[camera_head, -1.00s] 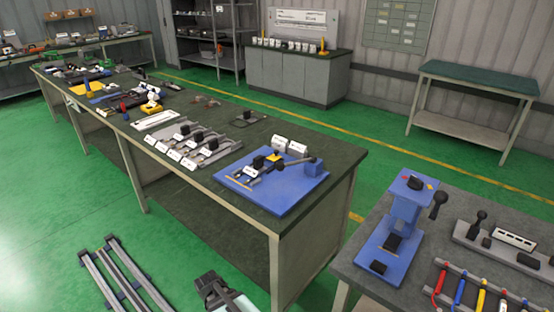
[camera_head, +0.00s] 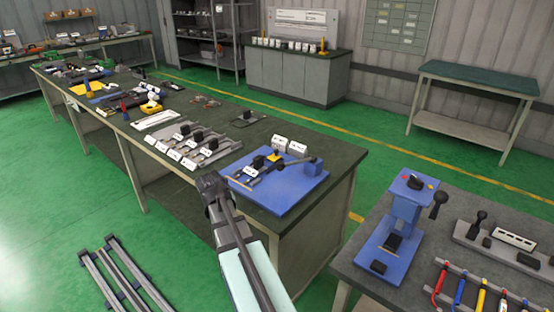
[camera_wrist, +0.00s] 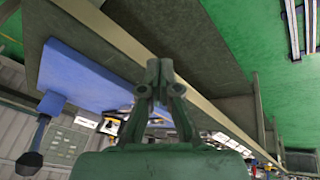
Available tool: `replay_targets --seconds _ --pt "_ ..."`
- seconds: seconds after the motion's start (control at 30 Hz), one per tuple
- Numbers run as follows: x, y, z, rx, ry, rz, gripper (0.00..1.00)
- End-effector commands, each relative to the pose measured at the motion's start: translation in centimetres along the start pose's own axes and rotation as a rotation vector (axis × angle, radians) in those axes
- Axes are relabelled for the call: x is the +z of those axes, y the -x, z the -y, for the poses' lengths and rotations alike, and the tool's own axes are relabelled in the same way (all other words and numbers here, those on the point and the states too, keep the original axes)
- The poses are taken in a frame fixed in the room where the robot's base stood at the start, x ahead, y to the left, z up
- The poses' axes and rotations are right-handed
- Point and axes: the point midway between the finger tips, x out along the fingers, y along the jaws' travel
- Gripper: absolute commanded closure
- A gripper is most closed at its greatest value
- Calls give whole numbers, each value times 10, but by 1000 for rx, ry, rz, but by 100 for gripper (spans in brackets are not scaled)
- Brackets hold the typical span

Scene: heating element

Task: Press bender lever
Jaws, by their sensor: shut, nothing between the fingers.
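The bender sits on a blue plate (camera_head: 262,194) at the near right end of the long workbench. In the wrist view, which is roughly upside down, the blue plate (camera_wrist: 85,80) shows at left, with a lever (camera_wrist: 38,135) ending in a black knob at lower left. My gripper (camera_head: 208,182) is at the bench's front edge, left of the plate and apart from the lever. Its fingers (camera_wrist: 158,72) are together and empty.
Grey fixtures with white labels (camera_head: 173,154) lie left of the plate. A second bench (camera_head: 345,262) at right carries a blue press (camera_head: 403,215) with a black-knobbed handle and several coloured tools. Rails (camera_head: 125,275) lie on the green floor at lower left.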

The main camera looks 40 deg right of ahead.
Motion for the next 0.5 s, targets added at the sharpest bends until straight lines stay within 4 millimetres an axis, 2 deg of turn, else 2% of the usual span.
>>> replay_targets --seconds 0.03,0.2,0.5 --pt "-16 14 -10 12 -31 -25 100" --pt "-55 60 -47 58 -146 -96 100" --pt "-108 152 -118 147 -388 -223 100"
